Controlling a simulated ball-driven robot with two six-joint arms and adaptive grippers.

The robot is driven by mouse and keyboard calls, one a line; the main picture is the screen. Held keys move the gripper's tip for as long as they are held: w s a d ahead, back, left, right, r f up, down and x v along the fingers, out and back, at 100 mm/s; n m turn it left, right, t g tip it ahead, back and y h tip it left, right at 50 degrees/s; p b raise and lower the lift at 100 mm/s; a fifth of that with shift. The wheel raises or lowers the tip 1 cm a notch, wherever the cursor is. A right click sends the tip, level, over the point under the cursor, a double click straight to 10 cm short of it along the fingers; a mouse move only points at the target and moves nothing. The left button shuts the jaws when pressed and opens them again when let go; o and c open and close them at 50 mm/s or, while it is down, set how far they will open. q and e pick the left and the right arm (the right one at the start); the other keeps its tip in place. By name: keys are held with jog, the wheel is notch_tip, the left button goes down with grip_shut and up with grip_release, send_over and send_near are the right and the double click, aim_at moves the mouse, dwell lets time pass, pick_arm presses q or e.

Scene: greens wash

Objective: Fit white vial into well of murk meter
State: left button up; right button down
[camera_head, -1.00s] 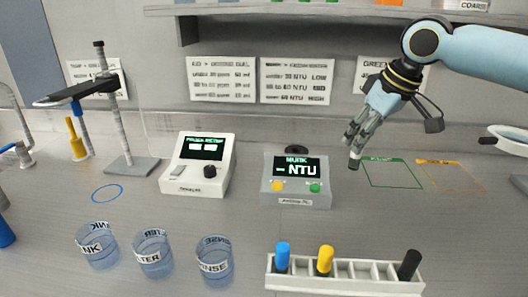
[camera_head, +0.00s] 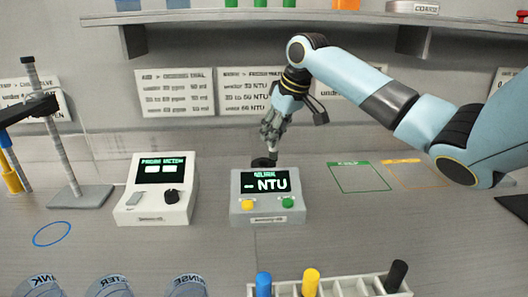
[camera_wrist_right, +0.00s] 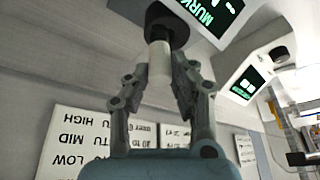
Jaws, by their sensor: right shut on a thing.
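The murk meter (camera_head: 264,207) is a grey box with a dark screen reading "– NTU" and yellow and green buttons. Its black round well (camera_head: 263,162) shows at its back edge, and also in the right wrist view (camera_wrist_right: 176,30). My right gripper (camera_head: 273,140) is above and behind the meter. In the right wrist view my right gripper (camera_wrist_right: 156,82) is shut on the white vial (camera_wrist_right: 159,63). The vial's far end meets or overlaps the black well; I cannot tell whether it is inside. My left gripper is not in view.
A white meter (camera_head: 157,190) with a black knob stands left of the murk meter. A white rack (camera_head: 347,286) with blue, yellow and black vials is in front. Several beakers (camera_head: 110,287) stand front left. Green (camera_head: 360,178) and orange outlined areas are right, partly behind my arm.

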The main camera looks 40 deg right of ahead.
jog(key=shift+a+x, duration=0.2)
jog(key=shift+x, duration=0.85)
jog(key=shift+a+x, duration=0.15)
jog(key=shift+x, duration=0.9)
jog(key=shift+a+x, duration=0.2)
jog(key=shift+x, duration=0.8)
jog(key=shift+f, duration=0.15)
jog(key=c, duration=1.1)
grip_release()
jog(key=v, duration=1.2)
jog(key=shift+r, duration=0.2)
